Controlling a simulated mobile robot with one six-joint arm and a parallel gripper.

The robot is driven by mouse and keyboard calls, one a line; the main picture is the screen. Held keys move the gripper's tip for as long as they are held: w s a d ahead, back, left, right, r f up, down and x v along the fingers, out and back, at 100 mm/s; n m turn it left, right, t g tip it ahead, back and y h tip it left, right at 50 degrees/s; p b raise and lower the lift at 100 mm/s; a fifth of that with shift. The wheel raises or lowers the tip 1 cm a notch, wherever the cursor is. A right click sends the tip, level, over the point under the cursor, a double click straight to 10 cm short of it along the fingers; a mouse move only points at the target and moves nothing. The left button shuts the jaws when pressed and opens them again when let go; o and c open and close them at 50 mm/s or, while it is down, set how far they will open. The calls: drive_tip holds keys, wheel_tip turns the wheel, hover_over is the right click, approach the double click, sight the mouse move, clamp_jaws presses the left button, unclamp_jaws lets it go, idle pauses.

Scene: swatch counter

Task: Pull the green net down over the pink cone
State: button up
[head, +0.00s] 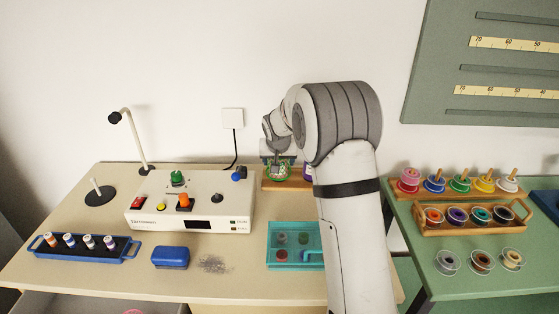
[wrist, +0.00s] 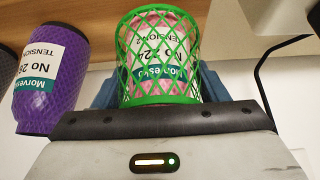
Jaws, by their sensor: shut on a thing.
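The green net (wrist: 124,62) is an open mesh sleeve around the pink cone (wrist: 160,22) in the wrist view. The cone's pink surface and its white label, reading No 224, show through the mesh. My gripper (wrist: 160,92) is shut on the net, with a blue finger at each side of it. In the head view, my gripper (head: 277,160) is over the wooden board at the back of the counter, with the green net (head: 272,176) just below it. The far end of the cone and the finger contacts are partly hidden.
A purple cone (wrist: 40,85) stands close beside the net; my arm partly hides it in the head view. A white tension box (head: 155,212) is left of the board (head: 270,186). A teal tray (head: 272,262) lies in front. A black cable hangs nearby.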

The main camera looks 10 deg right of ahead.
drive_tip(key=o, duration=1)
drive_tip(key=v, duration=0.7)
drive_tip(key=shift+s+r+b, duration=0.2)
drive_tip(key=shift+r+b, duration=0.1)
drive_tip(key=shift+r, duration=0.05)
